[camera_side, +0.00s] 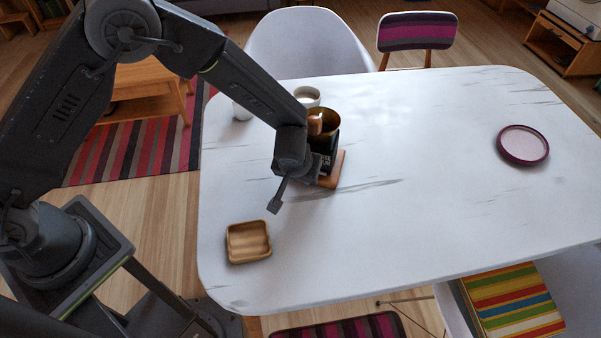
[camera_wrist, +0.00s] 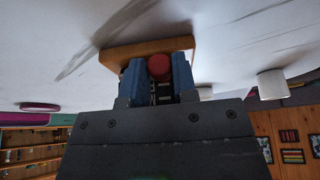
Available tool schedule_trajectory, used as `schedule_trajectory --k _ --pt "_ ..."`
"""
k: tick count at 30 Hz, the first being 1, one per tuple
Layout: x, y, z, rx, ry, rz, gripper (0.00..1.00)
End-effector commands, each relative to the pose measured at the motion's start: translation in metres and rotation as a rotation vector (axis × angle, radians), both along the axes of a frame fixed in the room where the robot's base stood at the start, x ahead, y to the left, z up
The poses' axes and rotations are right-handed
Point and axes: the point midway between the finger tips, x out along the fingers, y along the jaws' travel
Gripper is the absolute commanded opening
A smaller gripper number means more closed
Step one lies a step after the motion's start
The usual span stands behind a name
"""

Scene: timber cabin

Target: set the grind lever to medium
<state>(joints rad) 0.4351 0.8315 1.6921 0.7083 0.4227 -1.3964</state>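The coffee grinder has a brass-coloured hopper (camera_side: 325,121), a dark body and a wooden base (camera_side: 340,169). It stands on the white table, partly hidden behind my wrist in the side view. Its wooden base (camera_wrist: 118,56) also shows in the wrist view. A red knob (camera_wrist: 159,67), which looks like the end of the grind lever, sits between my blue fingertips. My gripper (camera_wrist: 159,75) is at the grinder's front, with a finger on each side of the knob and no visible gap. The lever's scale marks cannot be read.
A white cup (camera_side: 307,96) stands close behind the grinder, with another white item (camera_side: 241,112) to its left. A square wooden dish (camera_side: 248,241) lies near the front left edge. A round maroon-rimmed plate (camera_side: 523,144) lies far right.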

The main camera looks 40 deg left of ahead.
Motion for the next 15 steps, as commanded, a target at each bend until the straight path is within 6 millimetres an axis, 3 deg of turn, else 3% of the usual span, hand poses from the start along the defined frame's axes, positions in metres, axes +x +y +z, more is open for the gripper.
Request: schedule_trajectory --k 7,15 --pt "0.0 -0.0001 0.0002 0.0 0.0 0.0 0.02" --pt "0.0013 -0.0033 0.0036 0.069 0.022 -0.003 0.01"
